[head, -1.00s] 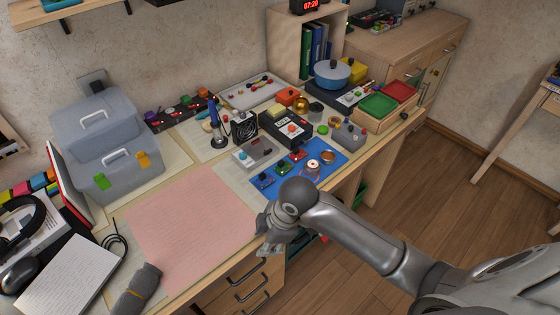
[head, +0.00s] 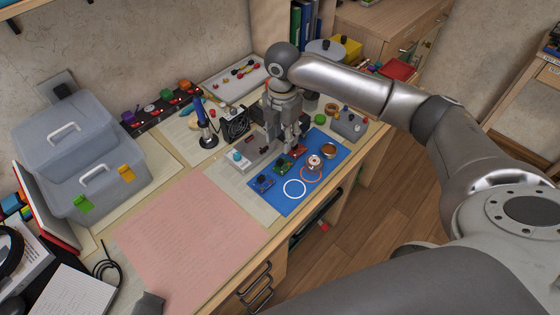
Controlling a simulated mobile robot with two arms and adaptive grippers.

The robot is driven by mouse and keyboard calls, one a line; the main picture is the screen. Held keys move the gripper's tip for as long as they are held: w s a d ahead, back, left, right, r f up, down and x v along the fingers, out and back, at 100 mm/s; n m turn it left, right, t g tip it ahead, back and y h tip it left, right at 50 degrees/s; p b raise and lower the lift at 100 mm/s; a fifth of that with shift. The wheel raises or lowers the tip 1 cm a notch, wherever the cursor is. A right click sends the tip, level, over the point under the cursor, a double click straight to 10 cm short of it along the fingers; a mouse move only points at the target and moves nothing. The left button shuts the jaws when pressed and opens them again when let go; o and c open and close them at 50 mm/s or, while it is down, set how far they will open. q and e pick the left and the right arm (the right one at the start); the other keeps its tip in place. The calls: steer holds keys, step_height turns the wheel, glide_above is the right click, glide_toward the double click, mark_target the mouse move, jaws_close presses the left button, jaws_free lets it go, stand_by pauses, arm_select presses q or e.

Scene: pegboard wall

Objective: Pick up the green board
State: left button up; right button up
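The green board (head: 283,166) is a small circuit board on the blue mat (head: 318,187). It lies between a blue board (head: 264,184) at its lower left and a red board (head: 297,152) at its upper right. My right gripper (head: 290,146) points down just above and behind the green and red boards. Its fingers look apart, and I see nothing held between them. The gripper partly covers the far side of the mat; whether a fingertip touches a board is unclear.
A white ring outline (head: 294,188), a coil (head: 314,163) and a round copper-coloured tin (head: 329,150) share the mat. A grey device (head: 250,155) stands left of the gripper, with a soldering iron (head: 205,125) beyond. The pink mat (head: 190,230) is clear.

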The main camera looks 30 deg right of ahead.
mark_target(280, 161)
step_height(280, 161, down, 3)
steer(key=shift+f, duration=0.1)
steer(key=f, duration=0.2)
steer(key=a+f+p, duration=0.1)
steer(key=f, duration=0.1)
steer(key=shift+s, duration=0.25)
steer(key=shift+f, duration=0.65)
jaws_close()
